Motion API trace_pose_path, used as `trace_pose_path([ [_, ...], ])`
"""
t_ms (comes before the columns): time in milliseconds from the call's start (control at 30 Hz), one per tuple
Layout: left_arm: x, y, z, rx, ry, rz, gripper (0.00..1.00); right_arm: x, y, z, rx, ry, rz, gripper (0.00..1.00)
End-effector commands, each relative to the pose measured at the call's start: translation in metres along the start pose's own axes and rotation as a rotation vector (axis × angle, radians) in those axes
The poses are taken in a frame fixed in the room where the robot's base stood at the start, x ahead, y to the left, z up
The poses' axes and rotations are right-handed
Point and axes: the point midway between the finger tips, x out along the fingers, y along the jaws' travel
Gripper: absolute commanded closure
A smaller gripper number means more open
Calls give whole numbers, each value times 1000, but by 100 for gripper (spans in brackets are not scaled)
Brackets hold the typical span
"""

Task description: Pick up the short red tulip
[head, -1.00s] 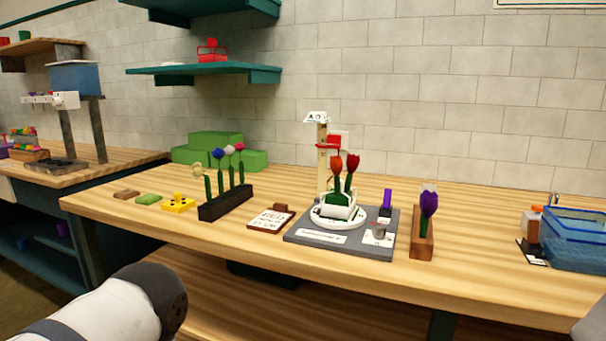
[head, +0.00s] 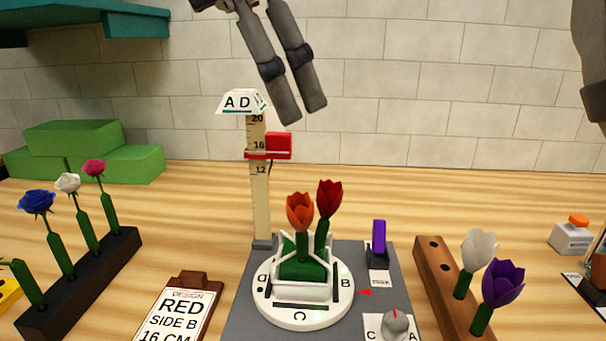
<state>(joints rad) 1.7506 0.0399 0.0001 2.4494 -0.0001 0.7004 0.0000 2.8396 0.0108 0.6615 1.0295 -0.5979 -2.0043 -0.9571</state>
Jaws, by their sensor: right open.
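Two tulips stand in a white holder with green foam on a round white turntable (head: 275,318). One has an orange-red bloom (head: 300,212); the other, just right of it, has a darker red bloom (head: 329,198) that stands a little higher in the picture. I cannot tell for sure which is the short red tulip. My right gripper (head: 304,112) shows at the top middle, fingers pointing down, open and empty, above the tulips in the picture and apart from them. My left gripper is not in view.
A height ruler (head: 259,200) with a red slider (head: 278,147) stands behind the tulips. A card (head: 178,313) reads red, side B, 16 cm. A dark rack (head: 85,285) of flowers is left; a wooden rack (head: 440,275) with white and purple tulips is right. A knob (head: 396,322) stands in front.

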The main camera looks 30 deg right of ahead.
Motion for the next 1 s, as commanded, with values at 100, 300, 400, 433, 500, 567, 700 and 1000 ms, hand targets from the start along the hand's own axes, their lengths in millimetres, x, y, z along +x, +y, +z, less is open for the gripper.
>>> trace_pose_path([
  [100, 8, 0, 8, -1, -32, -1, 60, 14, 1, 0, -6, -1, -15, 46],
  [300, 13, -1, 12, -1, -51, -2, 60, 54, -1, 1, -4, -3, -8, 46],
  [400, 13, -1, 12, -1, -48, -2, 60, 66, -1, 1, -2, -1, -5, 46],
  [433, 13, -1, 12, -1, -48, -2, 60, 69, -2, 2, -2, -1, -5, 46],
  [500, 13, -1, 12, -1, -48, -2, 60, 80, -3, 3, -2, -1, -6, 46],
  [567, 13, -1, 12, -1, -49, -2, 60, 93, -4, 4, -3, 0, -8, 46],
  [700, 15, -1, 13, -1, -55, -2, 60, 116, -5, 4, -2, 0, -6, 46],
  [1000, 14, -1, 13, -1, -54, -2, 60, 120, -5, 5, 0, -1, -3, 53],
])
